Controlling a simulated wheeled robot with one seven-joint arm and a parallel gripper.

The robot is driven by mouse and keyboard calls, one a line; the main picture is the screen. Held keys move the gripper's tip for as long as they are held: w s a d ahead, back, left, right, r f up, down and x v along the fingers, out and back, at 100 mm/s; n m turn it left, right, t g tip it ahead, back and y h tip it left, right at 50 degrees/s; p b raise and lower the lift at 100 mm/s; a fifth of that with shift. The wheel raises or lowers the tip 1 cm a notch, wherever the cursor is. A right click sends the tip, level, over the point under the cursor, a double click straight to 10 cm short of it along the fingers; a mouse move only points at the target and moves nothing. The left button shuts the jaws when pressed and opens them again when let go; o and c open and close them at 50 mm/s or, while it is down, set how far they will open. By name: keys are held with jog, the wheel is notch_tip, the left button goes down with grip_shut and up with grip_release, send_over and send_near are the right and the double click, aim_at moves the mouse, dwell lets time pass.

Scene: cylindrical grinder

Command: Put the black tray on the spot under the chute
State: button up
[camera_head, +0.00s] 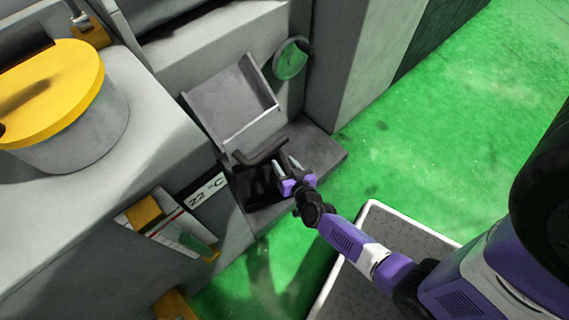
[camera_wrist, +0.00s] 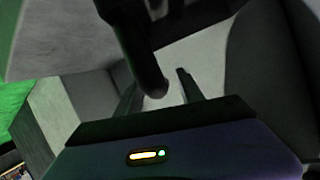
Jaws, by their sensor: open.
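The black tray (camera_head: 258,184) is in the head view, on or just above the grey ledge below the grey chute (camera_head: 228,100). Its dark handle (camera_head: 262,152) stands up at the top. My gripper (camera_head: 284,166) is at the tray's right side, by the handle. In the wrist view my gripper (camera_wrist: 158,86) has its two fingers apart, and a dark rounded bar (camera_wrist: 146,55), apparently the handle, shows near the gap between them. I cannot tell whether the fingers touch it. The exact spot under the tray is hidden.
The grey ledge (camera_head: 325,157) has bare room to the right. A green round part (camera_head: 291,60) hangs beside the chute. A 22 °C display (camera_head: 207,190) and grey machine body are at left. A light-edged plate (camera_head: 372,240) lies in front on the green floor (camera_head: 450,110).

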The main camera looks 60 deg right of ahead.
jog(key=p+v, duration=0.5)
jog(key=v, duration=0.7)
jog(key=s+a+r+n+t+y, duration=0.1)
jog(key=s+a+r+n+y, duration=0.1)
jog(key=r, duration=0.9)
jog(key=s+a+r+n+t+y, duration=0.1)
jog(key=s+a+r+n+y, duration=0.2)
jog(key=a+r, duration=0.4)
jog(key=s+a+r+n+t+y, duration=0.1)
jog(key=s+a+r+n, duration=0.3)
jog(key=r, duration=1.3)
jog(key=shift+s+a+t+y, duration=0.3)
jog(key=shift+s+a+y, duration=0.25)
jog(key=shift+s+y, duration=0.4)
jog(key=shift+s+r, duration=0.1)
jog(key=shift+s, duration=0.05)
notch_tip(320, 180, up, 30)
jog(key=p, duration=3)
